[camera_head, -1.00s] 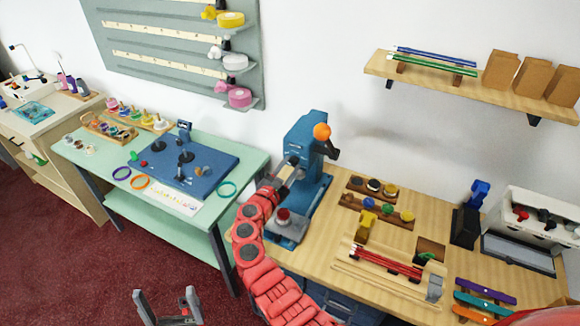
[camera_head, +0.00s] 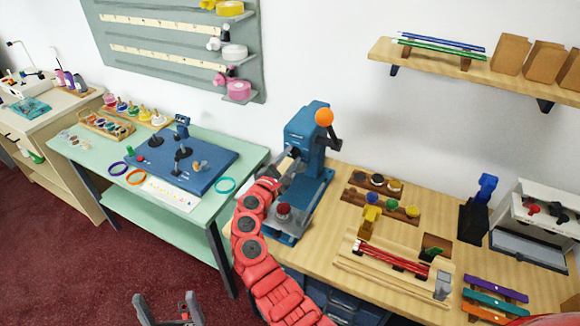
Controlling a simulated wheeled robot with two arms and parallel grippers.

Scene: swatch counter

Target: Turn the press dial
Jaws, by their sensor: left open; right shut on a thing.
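The blue press (camera_head: 306,130) stands at the left end of the wooden counter, with an orange-knobbed handle (camera_head: 324,117) at its upper right. A red-topped round piece (camera_head: 283,209) sits on its base. My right gripper (camera_head: 289,164), on the red arm, is at the left side of the press, shut on what appears to be the press dial. The jaws and arm hide the dial, so its angle cannot be read. My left gripper (camera_head: 168,311) is open and empty at the bottom edge, over the floor, well away from the press.
A green table (camera_head: 215,205) with a blue board stands to the left. A shelf (camera_head: 430,60) hangs above right.

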